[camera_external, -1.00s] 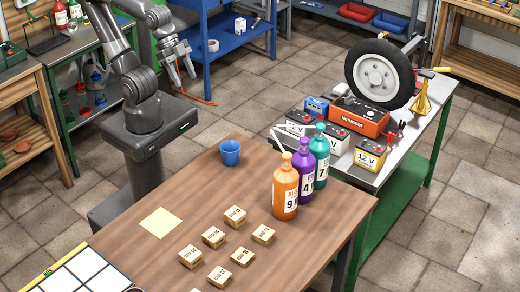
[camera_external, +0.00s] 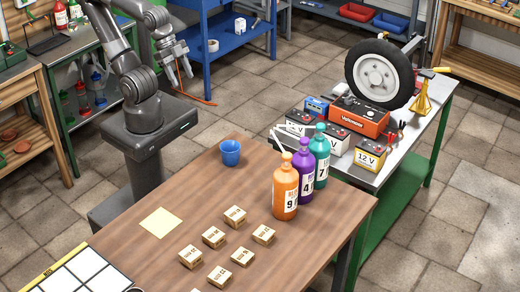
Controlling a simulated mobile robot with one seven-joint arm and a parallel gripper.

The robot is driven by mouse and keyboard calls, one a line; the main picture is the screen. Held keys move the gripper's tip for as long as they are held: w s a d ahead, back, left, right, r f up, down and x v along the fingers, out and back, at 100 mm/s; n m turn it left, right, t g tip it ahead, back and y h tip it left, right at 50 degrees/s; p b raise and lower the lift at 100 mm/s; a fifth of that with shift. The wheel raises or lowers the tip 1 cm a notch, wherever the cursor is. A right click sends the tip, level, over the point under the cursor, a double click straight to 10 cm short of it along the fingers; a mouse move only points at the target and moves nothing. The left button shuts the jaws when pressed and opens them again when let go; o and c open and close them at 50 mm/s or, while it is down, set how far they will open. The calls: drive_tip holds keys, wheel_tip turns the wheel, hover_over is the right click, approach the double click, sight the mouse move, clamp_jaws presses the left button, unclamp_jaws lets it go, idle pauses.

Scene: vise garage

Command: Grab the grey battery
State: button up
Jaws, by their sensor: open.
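Several batteries stand on the grey metal-topped bench at right. One battery (camera_external: 369,156) with a dark top and a yellow 12 V label is near the front edge. A second battery (camera_external: 338,140) with a dark top stands left of it, partly hidden by the bottles. A third battery (camera_external: 299,121) with a pale label is further left. I cannot tell for sure which is the grey one. My gripper (camera_external: 184,78) is open and empty. It hangs at upper left, pointing down, well away from the batteries, with the wooden table's far side between.
Bottles (camera_external: 285,190), a blue cup (camera_external: 230,153) and several small boxes (camera_external: 235,216) stand on the wooden table (camera_external: 190,180). A blue shelf (camera_external: 235,40) stands behind my gripper.

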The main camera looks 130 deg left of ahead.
drive_tip(key=shift+o, duration=0.2)
drive_tip(key=o, duration=0.7)
drive_tip(key=w+a+g, duration=0.1)
drive_tip(key=w+a, duration=0.6)
drive_tip(key=w, duration=0.2)
drive_tip(key=g, duration=0.5)
hover_over(300, 116)
drive_tip(key=f, duration=2.3)
drive_tip(key=shift+d, duration=0.3)
drive_tip(key=shift+a+f, duration=0.2)
drive_tip(key=shift+f, duration=0.05)
drive_tip(key=f, duration=1)
drive_tip(key=shift+a+f, duration=0.2)
drive_tip(key=shift+f, duration=0.15)
